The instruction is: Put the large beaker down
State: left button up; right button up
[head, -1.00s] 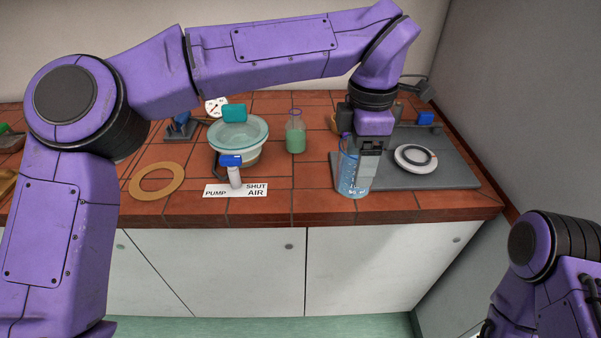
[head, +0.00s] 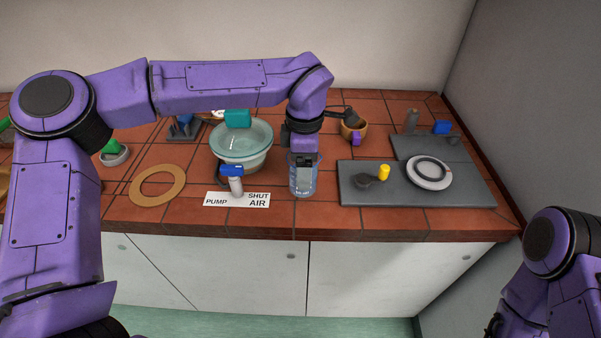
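The large beaker (head: 303,186), clear with a bluish tint, is upright over the front of the tiled bench, just right of the pump sign. My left gripper (head: 304,168) points down at it and is shut on its wall. I cannot tell whether the beaker's base touches the tiles. The gripper and beaker hide what is behind them. My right arm is at the bottom right; its gripper does not show.
A glass bowl (head: 243,140) and a blue-handled valve (head: 233,172) stand left of the beaker, with a sign (head: 237,199) in front. A cork ring (head: 158,186) lies further left. A dark grey mat (head: 400,196) with a yellow piece (head: 384,171) and a white round plate (head: 429,184) is to the right.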

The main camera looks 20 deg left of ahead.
pick_arm(q)
jog(key=shift+a+f, duration=0.2)
jog(key=shift+f, duration=0.05)
jog(key=shift+a+f, duration=0.15)
jog(key=shift+f, duration=0.8)
jog(key=shift+a+f, duration=0.1)
jog(key=shift+f, duration=0.8)
jog(key=o, duration=1.2)
jog(key=shift+f, duration=0.1)
jog(key=shift+o, duration=0.2)
notch_tip(320, 180, up, 12)
jog(key=shift+r, duration=0.2)
jog(key=shift+r, duration=0.1)
